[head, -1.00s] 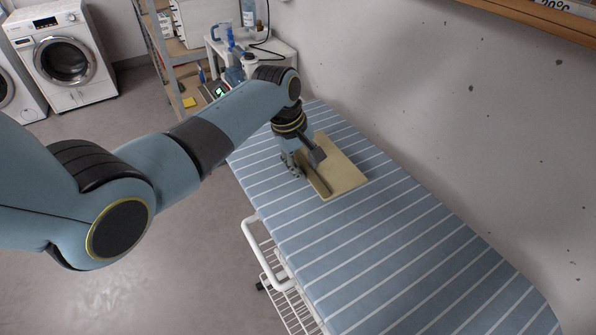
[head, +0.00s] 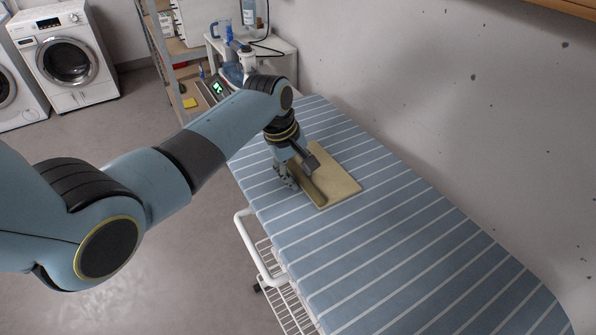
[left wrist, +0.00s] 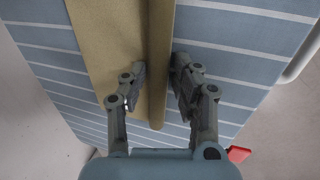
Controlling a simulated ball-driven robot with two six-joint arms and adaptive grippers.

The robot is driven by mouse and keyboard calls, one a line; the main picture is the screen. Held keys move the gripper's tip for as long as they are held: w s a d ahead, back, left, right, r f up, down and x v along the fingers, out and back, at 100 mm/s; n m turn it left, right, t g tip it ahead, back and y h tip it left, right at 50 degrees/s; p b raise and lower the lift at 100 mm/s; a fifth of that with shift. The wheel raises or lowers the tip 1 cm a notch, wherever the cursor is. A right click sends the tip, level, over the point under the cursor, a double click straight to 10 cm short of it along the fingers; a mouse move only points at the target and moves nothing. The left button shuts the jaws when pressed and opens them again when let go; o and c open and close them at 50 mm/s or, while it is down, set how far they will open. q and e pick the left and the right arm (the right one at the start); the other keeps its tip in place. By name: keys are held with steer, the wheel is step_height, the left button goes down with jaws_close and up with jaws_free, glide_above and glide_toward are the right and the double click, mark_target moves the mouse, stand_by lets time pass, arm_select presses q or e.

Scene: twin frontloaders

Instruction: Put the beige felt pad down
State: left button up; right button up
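The beige felt pad (head: 341,181) lies along the blue striped ironing board, near its far end; I cannot tell whether it rests fully on the cloth. A raised ridge runs along its left side. My left gripper (head: 297,178) points down at this ridge. The finger contact is partly hidden. My right gripper is in neither view.
The striped ironing board (head: 400,250) is bare toward the front. A wall borders its right side. A wire rack (head: 285,300) with a white rail is below its left edge. A shelf (head: 180,75) and a white table (head: 270,60) stand behind, with washing machines (head: 65,60) far left.

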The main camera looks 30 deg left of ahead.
arm_select(q)
steer(key=v, duration=1.2)
steer(key=shift+r, duration=0.1)
